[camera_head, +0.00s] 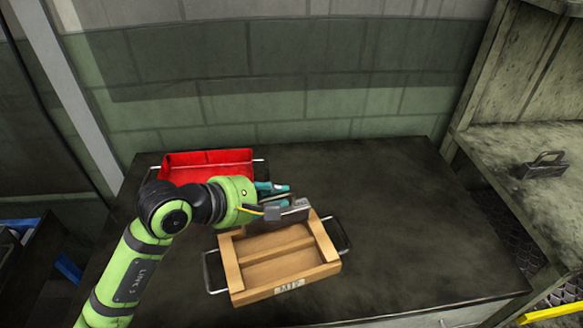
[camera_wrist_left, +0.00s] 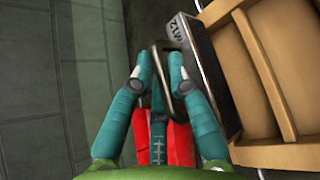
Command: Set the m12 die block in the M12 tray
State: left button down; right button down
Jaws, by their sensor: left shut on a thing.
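The M12 die block (camera_head: 290,212) is a grey metal block with a wire handle. In the left wrist view the die block (camera_wrist_left: 212,80) shows an M12 mark on its end. My left gripper (camera_head: 277,189) has teal fingers. In the wrist view the left gripper (camera_wrist_left: 162,68) is shut on the block's handle. The wooden M12 tray (camera_head: 238,277) has two long compartments, a label on its front and metal side handles. In the head view the block overlaps the tray's back edge; its height above it is hard to tell. My right gripper is not in view.
A red tray (camera_head: 208,160) stands behind my left arm at the table's back left. The dark table (camera_head: 410,215) is clear to the right of the wooden tray. Another dark block with a handle (camera_head: 543,166) sits on the bench at right.

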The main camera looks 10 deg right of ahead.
aim_at(261, 218)
pick_arm(q)
jog(key=shift+s+a+f, duration=0.25)
jog(key=shift+s+a, duration=0.15)
jog(key=shift+a, duration=0.15)
jog(key=shift+f+p, duration=0.45)
jog(key=shift+f, duration=1.45)
jog(key=c, duration=1.2)
grip_release()
jog(key=shift+f, duration=0.3)
jog(key=shift+s, duration=0.1)
jog(key=shift+b+v, duration=1.1)
jog(key=shift+v, duration=4.95)
